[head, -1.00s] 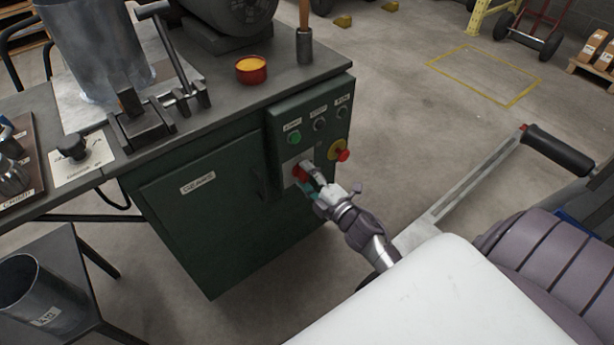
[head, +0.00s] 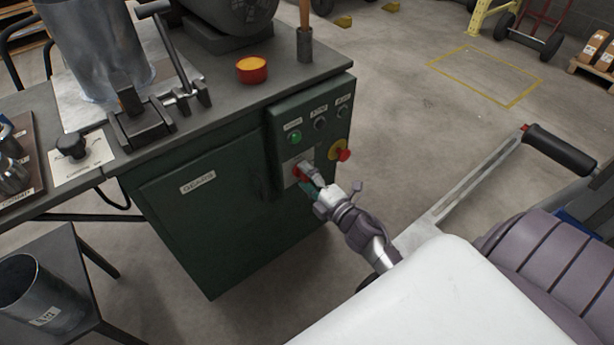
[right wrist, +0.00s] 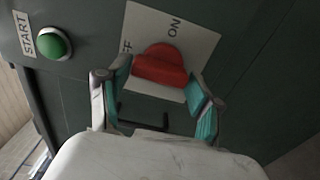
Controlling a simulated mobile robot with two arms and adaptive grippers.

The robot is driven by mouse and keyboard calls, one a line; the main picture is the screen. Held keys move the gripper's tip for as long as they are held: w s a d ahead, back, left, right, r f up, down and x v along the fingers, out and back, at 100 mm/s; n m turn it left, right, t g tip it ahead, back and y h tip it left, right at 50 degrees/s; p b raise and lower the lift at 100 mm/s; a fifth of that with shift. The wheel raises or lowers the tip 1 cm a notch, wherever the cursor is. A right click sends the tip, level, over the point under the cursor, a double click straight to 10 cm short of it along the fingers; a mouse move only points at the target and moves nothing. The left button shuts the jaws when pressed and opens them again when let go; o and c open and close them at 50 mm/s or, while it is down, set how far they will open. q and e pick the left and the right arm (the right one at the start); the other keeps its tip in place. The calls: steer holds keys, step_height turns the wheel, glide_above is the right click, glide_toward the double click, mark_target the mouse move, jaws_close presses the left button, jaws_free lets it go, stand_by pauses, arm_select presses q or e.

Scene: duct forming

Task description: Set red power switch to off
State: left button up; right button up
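The red power switch (right wrist: 161,66) sits on a pale plate (right wrist: 200,42) on the green control panel. The plate's ON label is readable and the other label is partly hidden. In the head view the red switch (head: 299,170) is partly covered by my right gripper (head: 309,181). In the right wrist view my right gripper (right wrist: 160,88) has its two teal-padded fingers spread, one on each side of the switch; I cannot tell whether they touch it. My left gripper is not in view.
A green START button (right wrist: 54,43) is near the switch. A red knob on a yellow base (head: 340,151) is to its right on the panel. An orange-filled red bowl (head: 251,70) stands on the bench top.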

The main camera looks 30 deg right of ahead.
steer(key=shift+o, duration=1)
steer(key=shift+s, duration=0.1)
steer(key=s+d, duration=0.1)
steer(key=s, duration=1)
steer(key=shift+s, duration=0.4)
steer(key=shift+w+r, duration=0.1)
